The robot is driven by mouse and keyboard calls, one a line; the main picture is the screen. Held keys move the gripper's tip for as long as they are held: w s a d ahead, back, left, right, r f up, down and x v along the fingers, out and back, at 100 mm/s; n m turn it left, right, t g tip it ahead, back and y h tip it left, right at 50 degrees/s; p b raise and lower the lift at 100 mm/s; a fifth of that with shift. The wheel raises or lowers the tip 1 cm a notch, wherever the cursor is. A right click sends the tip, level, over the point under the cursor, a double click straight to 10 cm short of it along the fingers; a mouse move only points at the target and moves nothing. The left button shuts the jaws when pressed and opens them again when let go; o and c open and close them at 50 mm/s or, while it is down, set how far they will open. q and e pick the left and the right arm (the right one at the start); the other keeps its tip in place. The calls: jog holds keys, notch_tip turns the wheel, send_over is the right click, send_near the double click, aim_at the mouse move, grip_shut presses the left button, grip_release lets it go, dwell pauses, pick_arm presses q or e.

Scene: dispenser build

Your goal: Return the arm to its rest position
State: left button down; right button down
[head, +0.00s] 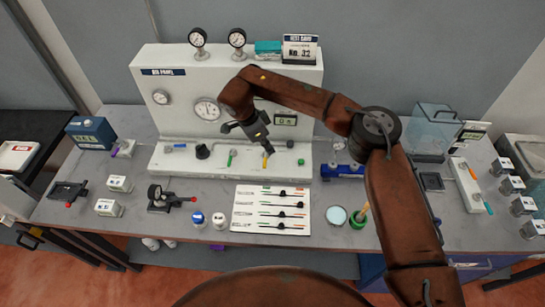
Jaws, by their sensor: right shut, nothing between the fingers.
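My right arm (401,208) comes in from the lower right, bends at a dark round joint and reaches left across the white panel. My right gripper (268,149) is shut and points down in front of the panel, just above the panel's ledge. A yellow handle (265,161) on the ledge is right below the fingertips in the picture. I cannot tell whether they touch it. Nothing shows between the fingers. My left gripper is not in view.
The white panel (170,108) carries gauges (207,109), and its ledge has green (230,157) and black knobs. On the grey table are a white tool board (271,210), a black fixture (168,198), small jars (197,218), a green cup (357,221) and a clear bin (430,132).

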jog(key=shift+w+a+r, duration=0.1)
jog(key=shift+r, duration=0.4)
